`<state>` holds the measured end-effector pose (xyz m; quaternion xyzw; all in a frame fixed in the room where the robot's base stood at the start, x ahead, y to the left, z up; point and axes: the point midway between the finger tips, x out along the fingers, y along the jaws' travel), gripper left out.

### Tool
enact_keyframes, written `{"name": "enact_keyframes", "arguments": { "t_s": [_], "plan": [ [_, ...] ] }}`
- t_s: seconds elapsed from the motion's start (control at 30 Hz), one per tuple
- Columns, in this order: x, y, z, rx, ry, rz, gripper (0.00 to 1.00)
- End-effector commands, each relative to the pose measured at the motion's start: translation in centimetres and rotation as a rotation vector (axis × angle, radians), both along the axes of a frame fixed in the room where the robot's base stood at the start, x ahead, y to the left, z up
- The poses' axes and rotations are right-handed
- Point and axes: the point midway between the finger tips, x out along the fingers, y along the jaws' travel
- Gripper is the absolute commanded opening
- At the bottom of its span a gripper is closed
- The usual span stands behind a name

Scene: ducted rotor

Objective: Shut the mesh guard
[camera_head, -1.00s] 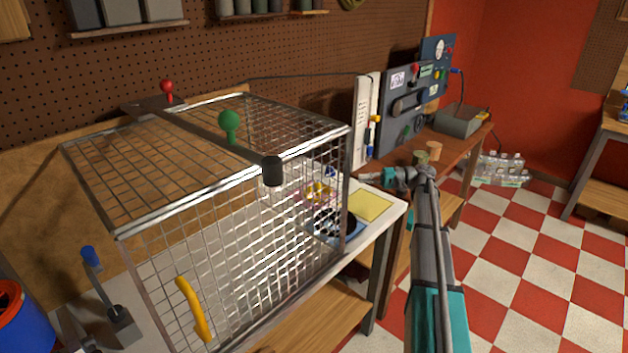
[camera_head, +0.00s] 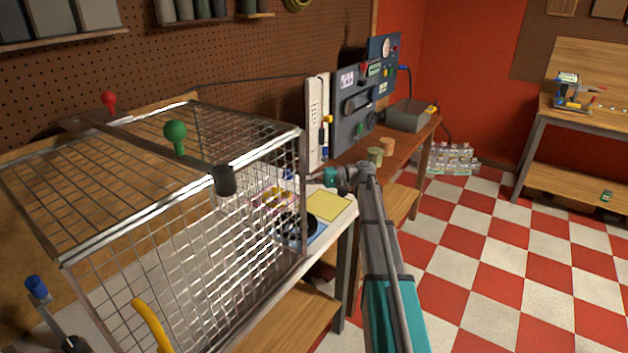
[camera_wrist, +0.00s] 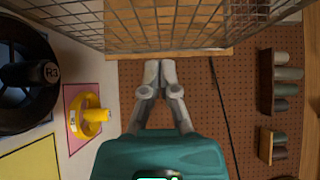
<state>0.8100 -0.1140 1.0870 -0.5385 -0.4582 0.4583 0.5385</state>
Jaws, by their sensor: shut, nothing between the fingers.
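The mesh guard (camera_head: 95,245) is a wire cage with a metal frame over the bench, with a curved yellow handle (camera_head: 150,325) low on its front side. I cannot tell whether a panel of it stands ajar. Part of its mesh also shows in the wrist view (camera_wrist: 190,22), just beyond my fingertips. A black ducted rotor marked R3 (camera_wrist: 28,72) lies on the bench to the left in that view. My gripper (camera_wrist: 160,66) is shut and empty, its tips close to a wooden strip by the mesh. In the head view its fingers are partly hidden near the cage's right corner post.
A green knob (camera_head: 175,132) and a red knob (camera_head: 108,98) stand on the dark bar across the cage top. A yellow sheet (camera_head: 328,205) and a yellow part (camera_wrist: 90,116) lie on the bench. A grey panel (camera_head: 365,105) stands behind.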

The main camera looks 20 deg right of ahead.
Motion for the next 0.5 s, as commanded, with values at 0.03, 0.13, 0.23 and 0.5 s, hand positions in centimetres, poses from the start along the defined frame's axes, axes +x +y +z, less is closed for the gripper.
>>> {"name": "enact_keyframes", "arguments": {
  "t_s": [0.03,0.13,0.23,0.5],
  "plan": [
    [0.0,0.9,0.0,0.0,0.0,0.002,0.0],
    [0.3,2.5,0.0,0.0,0.0,0.002,0.0],
    [0.6,4.0,0.0,0.0,0.0,0.001,0.0],
    [-0.5,7.4,0.0,0.0,0.0,0.001,0.0]
  ]
}}
